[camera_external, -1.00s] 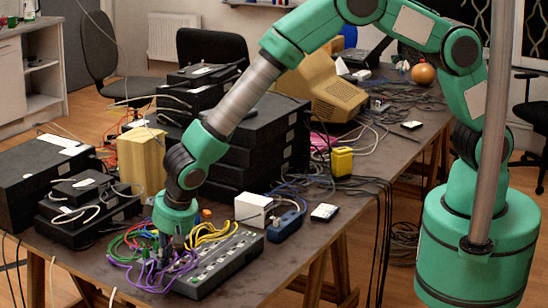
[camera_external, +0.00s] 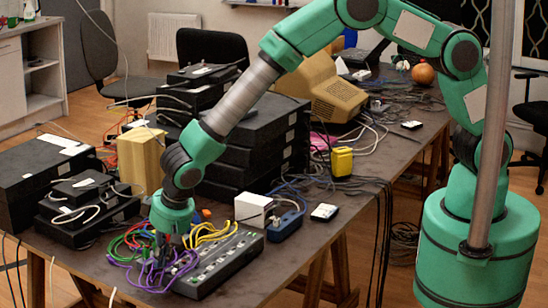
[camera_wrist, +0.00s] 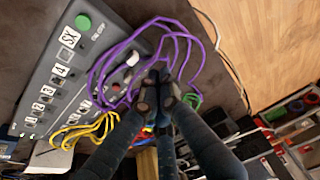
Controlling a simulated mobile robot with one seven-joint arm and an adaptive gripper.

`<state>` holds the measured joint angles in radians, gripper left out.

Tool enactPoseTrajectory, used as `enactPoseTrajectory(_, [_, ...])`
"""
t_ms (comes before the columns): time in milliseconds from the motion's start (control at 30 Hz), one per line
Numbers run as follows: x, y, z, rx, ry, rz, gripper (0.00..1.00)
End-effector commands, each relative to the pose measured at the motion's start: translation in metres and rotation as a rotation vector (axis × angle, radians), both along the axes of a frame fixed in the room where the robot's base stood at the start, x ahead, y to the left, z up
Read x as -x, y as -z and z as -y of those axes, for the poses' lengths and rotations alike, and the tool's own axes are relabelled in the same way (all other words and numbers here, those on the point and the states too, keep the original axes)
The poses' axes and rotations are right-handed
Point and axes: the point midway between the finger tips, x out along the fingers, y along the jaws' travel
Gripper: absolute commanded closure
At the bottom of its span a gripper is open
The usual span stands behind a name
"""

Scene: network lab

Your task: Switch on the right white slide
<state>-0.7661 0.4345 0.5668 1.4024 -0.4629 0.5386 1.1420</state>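The dark grey switch panel (camera_external: 228,268) lies at the table's front edge in the external view. In the wrist view the panel (camera_wrist: 45,75) shows number labels, an "SX" label and a green round button (camera_wrist: 83,22). A small pale part (camera_wrist: 132,58) and a red part sit near its cable side. I cannot tell for sure which part is the right white slide. My gripper (camera_wrist: 160,92) has its dark fingers together, seemingly empty, in front of the purple cables (camera_wrist: 125,52). In the external view my gripper (camera_external: 168,243) points down at the panel's left end, partly hidden by cables.
Yellow cables (camera_external: 207,233) plug into the panel's back side. Green and red cables (camera_external: 128,243) lie to the left. A white box (camera_external: 253,209) and a blue power strip (camera_external: 287,225) stand behind. Black boxes (camera_external: 90,205) fill the table's left.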

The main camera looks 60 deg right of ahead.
Motion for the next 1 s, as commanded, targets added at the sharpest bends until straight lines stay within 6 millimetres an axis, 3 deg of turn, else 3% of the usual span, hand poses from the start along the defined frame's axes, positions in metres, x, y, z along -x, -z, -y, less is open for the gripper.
enactPoseTrajectory(167, [-0.02, 0.001, 0.001, 0.0, 0.002, 0.0, 1.0])
enactPoseTrajectory(700, [0.008, -0.075, 0.0, -0.001, 0.0, 0.001, 1.0])
enactPoseTrajectory(1000, [0.015, -0.093, 0.0, 0.0, 0.0, 0.0, 1.0])
